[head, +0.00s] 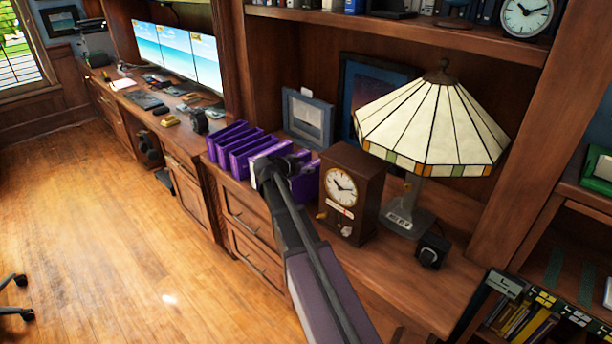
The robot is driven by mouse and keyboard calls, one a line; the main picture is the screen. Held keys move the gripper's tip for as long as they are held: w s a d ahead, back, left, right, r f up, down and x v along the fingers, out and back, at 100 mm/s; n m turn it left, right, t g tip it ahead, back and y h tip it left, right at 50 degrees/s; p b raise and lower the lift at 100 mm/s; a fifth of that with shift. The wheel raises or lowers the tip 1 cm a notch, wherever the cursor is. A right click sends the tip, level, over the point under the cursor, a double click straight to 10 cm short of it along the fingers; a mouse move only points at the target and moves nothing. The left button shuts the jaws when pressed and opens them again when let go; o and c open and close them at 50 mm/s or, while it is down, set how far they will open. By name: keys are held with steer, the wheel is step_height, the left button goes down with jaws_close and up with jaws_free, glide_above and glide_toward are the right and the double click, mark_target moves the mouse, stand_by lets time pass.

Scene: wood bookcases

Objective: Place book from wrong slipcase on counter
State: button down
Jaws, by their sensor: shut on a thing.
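Several purple slipcases (234,143) stand in a row on the wooden counter (385,268), left of a brown clock. My gripper (282,165) is at the right end of this row, with my arm reaching up to it from the bottom of the head view. It is shut on a purple book (304,184), which shows just right of the gripper, close to the clock. The fingertips and much of the book are hidden behind the gripper, so I cannot tell whether the book touches the counter or is still partly in a slipcase.
The brown clock (352,188) stands close to the right of my gripper. A lamp with a paneled shade (432,125) and a small black object (432,251) are farther right. Framed pictures (309,119) lean behind. Bare counter lies in front of the lamp.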

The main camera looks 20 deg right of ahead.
steer(key=shift+f+b, duration=0.55)
steer(key=shift+f, duration=0.4)
steer(key=shift+c, duration=1)
jaws_free()
steer(key=p+v, duration=0.5)
steer(key=v, duration=0.7)
